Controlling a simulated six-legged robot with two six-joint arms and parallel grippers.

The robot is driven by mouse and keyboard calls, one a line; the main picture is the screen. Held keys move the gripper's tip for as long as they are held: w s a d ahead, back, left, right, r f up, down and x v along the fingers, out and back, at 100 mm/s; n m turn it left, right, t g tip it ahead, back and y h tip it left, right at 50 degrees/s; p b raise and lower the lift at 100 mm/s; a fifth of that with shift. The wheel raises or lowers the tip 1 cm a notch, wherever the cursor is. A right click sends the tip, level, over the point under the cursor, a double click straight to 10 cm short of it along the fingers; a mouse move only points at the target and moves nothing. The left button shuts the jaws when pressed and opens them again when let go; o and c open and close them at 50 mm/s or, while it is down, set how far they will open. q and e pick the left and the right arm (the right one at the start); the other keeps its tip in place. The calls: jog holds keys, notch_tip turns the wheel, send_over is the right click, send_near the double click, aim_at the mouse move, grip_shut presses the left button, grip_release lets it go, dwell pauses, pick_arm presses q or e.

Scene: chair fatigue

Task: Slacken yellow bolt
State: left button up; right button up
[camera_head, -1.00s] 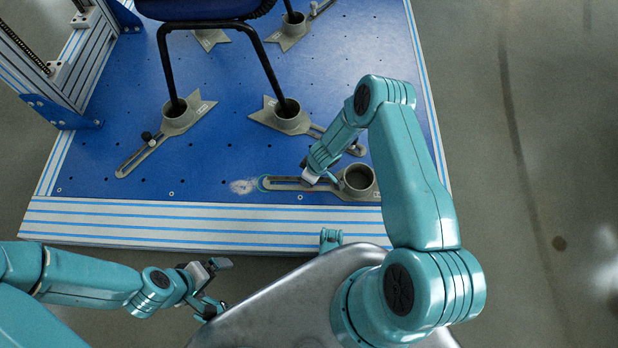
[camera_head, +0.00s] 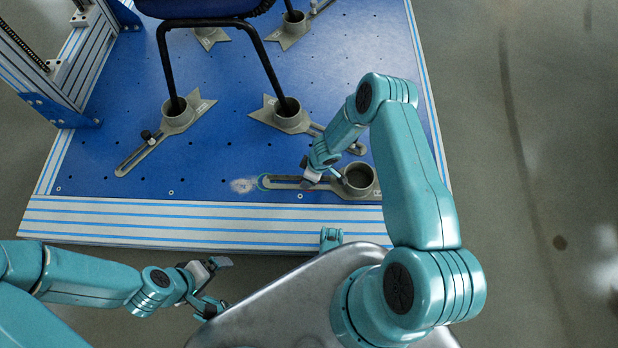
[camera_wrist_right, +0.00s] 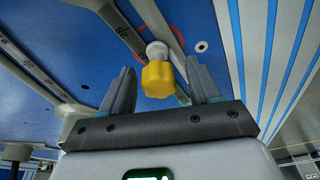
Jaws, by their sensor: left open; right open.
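The yellow bolt (camera_wrist_right: 158,80) stands between the two spread fingers of my right gripper (camera_wrist_right: 161,92) in the right wrist view. I see a gap on both sides of its yellow head, and a pale collar shows beyond it. In the head view my right gripper (camera_head: 322,178) is over the slotted arm of a grey clamp (camera_head: 279,183) near the platform's front edge, and it hides the bolt there. My left gripper (camera_head: 219,285) is open and empty, low at the left, off the platform.
The clamp's empty round cup (camera_head: 359,178) is right of my right gripper. Chair legs (camera_head: 262,62) stand in other clamps (camera_head: 176,119) farther back on the blue platform (camera_head: 225,150). A metal frame (camera_head: 75,65) rises at the left. Bare platform lies left of the front clamp.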

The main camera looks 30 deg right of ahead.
jog(key=shift+m, duration=0.5)
jog(key=shift+m+h, duration=0.4)
jog(key=shift+m, duration=0.7)
jog(key=shift+m+b, duration=0.3)
jog(key=shift+m, duration=0.1)
